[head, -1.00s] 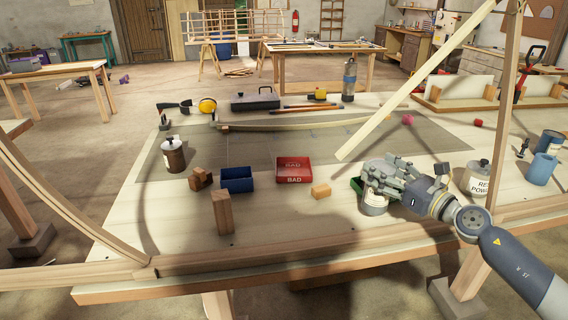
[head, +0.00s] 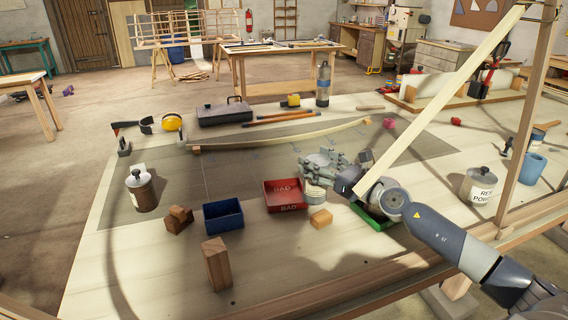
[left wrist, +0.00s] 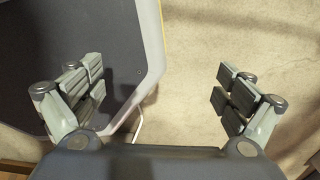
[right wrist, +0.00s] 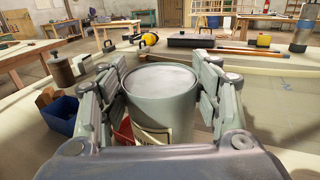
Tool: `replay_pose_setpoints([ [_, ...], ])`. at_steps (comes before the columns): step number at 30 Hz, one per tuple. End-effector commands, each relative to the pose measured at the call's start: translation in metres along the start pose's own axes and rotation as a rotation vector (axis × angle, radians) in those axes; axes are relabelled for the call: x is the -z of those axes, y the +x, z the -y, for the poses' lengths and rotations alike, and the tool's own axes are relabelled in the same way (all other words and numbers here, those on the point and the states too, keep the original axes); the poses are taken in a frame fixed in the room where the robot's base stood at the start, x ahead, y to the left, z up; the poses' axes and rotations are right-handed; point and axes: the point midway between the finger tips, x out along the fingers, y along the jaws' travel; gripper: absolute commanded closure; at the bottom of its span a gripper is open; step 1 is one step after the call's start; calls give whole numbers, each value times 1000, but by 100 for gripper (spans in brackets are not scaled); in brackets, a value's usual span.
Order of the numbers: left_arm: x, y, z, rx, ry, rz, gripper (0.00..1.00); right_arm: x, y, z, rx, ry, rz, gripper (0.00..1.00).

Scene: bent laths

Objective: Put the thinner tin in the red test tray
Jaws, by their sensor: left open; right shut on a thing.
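My right gripper (head: 326,168) is shut around a grey tin (head: 314,189) with a pale label. In the right wrist view the tin (right wrist: 163,95) is upright between the fingers; its label is mostly hidden and I cannot read it. The red test tray (head: 285,207), marked BAD, lies just left of the tin in the head view. The tin appears at the tray's right side, and I cannot tell how high it is. A strip of red (right wrist: 123,131) shows behind the tin in the right wrist view. My left gripper (left wrist: 160,98) is open and empty, seen only in the left wrist view.
A blue tray (head: 223,226) and wooden blocks (head: 217,264) stand left of the red tray, and a small block (head: 320,218) stands right. A green tray (head: 372,222) lies under my right arm. A slanting lath (head: 440,100) rises close by. Other tins (head: 142,190) stand farther off.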

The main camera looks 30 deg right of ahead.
Motion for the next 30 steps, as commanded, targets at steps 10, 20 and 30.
replay_pose_setpoints([
  [10,47,-21,7,8,0,-70,5,-2,50,-9,3,2,9,98],
  [20,31,-27,5,5,-1,-44,5,6,98,-19,2,2,6,98],
  [30,23,-10,4,4,-1,-33,5,38,105,-22,2,5,4,98],
])
